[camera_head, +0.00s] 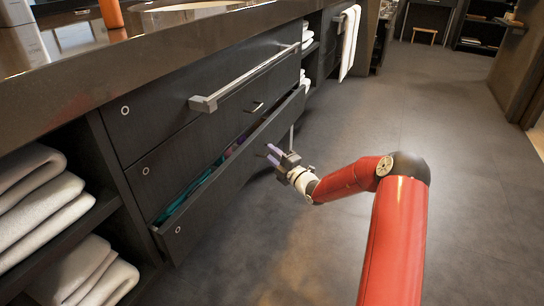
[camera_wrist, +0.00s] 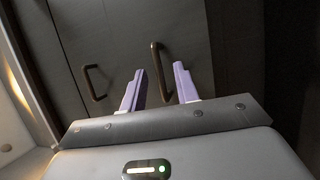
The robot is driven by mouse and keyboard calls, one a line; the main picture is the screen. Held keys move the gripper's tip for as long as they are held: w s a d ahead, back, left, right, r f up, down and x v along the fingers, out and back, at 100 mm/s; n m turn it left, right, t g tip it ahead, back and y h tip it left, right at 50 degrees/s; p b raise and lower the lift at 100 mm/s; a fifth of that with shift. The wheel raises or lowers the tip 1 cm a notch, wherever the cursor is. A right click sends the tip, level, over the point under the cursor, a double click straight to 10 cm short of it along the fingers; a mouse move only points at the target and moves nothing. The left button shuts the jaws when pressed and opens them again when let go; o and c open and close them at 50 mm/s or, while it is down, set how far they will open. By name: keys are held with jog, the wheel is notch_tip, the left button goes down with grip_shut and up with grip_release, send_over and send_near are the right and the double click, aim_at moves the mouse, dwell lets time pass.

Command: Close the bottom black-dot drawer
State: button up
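The bottom drawer (camera_head: 215,202) of the dark vanity is pulled partly out, with a small pale-ringed dark dot (camera_head: 178,229) near its front's left end. Teal cloth (camera_head: 185,200) and other coloured contents show in its gap. My gripper (camera_head: 271,152), with purple fingers, is just in front of the drawer's right half. In the wrist view the fingers (camera_wrist: 159,70) are spread apart, with a curved bar handle (camera_wrist: 162,72) in line with the gap between them. I cannot tell whether they touch the handle or front. A second handle (camera_wrist: 95,83) is to the left.
The top drawer (camera_head: 150,108) and middle drawer (camera_head: 175,160) look shut. A long towel bar (camera_head: 250,78) juts out above. Folded towels (camera_head: 40,210) fill the left open shelves. Grey floor (camera_head: 320,240) is clear around my arm.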

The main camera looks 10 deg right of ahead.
aim_at(260, 150)
jog(key=shift+w+a, duration=0.1)
jog(key=shift+w, duration=0.1)
jog(key=shift+c, duration=0.3)
grip_shut()
jog(key=w+a, duration=0.2)
jog(key=a, duration=0.1)
jog(key=shift+w+a+r+p, duration=0.1)
jog(key=shift+w+a+p, duration=0.15)
jog(key=shift+p, duration=0.15)
